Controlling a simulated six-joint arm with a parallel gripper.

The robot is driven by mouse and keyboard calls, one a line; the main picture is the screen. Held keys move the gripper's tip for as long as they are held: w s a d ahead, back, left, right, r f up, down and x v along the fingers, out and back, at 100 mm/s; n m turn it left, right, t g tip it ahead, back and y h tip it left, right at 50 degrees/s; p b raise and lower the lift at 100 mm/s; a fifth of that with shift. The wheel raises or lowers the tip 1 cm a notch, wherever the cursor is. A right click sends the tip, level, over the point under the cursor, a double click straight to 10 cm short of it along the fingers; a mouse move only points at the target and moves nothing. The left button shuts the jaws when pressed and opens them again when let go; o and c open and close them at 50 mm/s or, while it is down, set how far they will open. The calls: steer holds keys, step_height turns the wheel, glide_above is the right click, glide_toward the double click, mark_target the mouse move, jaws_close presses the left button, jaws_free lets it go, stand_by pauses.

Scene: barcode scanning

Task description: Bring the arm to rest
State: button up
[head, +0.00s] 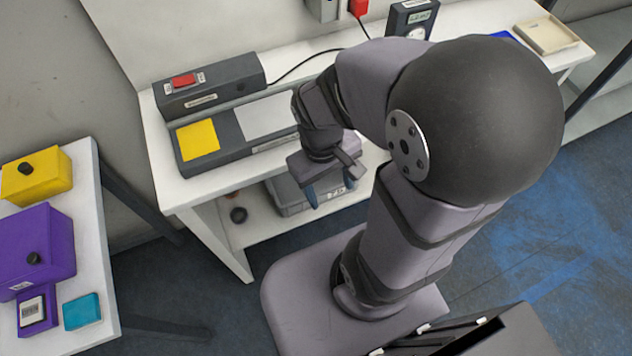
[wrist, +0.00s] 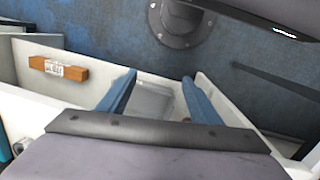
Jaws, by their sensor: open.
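My gripper (head: 330,190) hangs in front of the white bench's front edge in the head view, pointing down, with its two blue fingers apart. In the wrist view my gripper (wrist: 156,80) also shows open, and nothing is held between the fingers. My arm is folded, its large dark elbow high on the right of the gripper. A grey bin (head: 290,197) on the lower shelf lies behind the gripper and is partly hidden by it.
The white bench (head: 165,140) carries a dark unit with a red button (head: 183,80) and a base with a yellow pad (head: 198,138). A side table (head: 95,240) at left holds yellow (head: 38,175) and purple (head: 30,245) boxes. An orange-brown labelled block (wrist: 58,68) shows in the wrist view.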

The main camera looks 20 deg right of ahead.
steer(key=a, duration=0.1)
steer(key=w+a+m+y, duration=0.1)
steer(key=shift+w+a+r+t, duration=0.3)
steer(key=shift+r+t, duration=0.05)
steer(key=shift+t, duration=0.05)
step_height(320, 180, up, 4)
steer(key=p, duration=0.3)
steer(key=shift+f+p, duration=0.1)
steer(key=shift+p, duration=0.3)
stand_by(0.5)
